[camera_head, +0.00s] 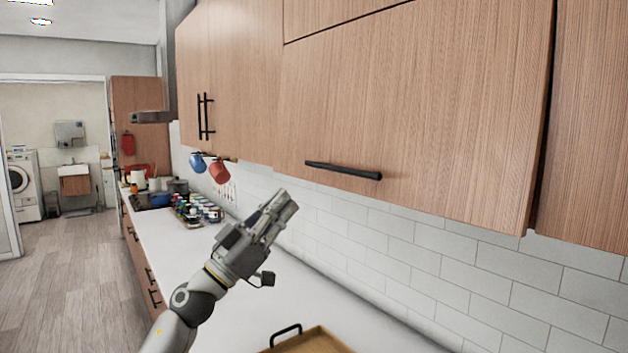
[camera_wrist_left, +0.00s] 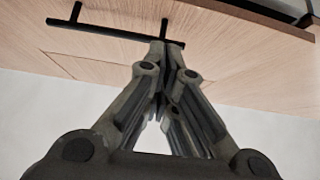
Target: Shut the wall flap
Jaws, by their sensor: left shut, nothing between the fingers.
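The wall flap (camera_head: 420,95) is a wide wood-grain panel in the upper cabinets, with a black horizontal bar handle (camera_head: 343,170) near its lower edge. It hangs nearly flush; a dark gap runs along its right edge, and I cannot tell whether it is fully closed. My left gripper (camera_head: 286,203) is shut and empty, pointing up, below and left of the handle and apart from it in the head view. In the left wrist view the shut fingertips (camera_wrist_left: 162,48) overlap a black bar handle (camera_wrist_left: 115,32) on a wooden panel (camera_wrist_left: 90,65); contact is unclear. My right gripper is out of view.
A white counter (camera_head: 250,310) runs below, with a wooden tray (camera_head: 310,343) at the front and several jars (camera_head: 198,210) farther back. A blue mug (camera_head: 197,163) and a red mug (camera_head: 220,171) hang under the cabinets. Open floor (camera_head: 75,290) lies to the left.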

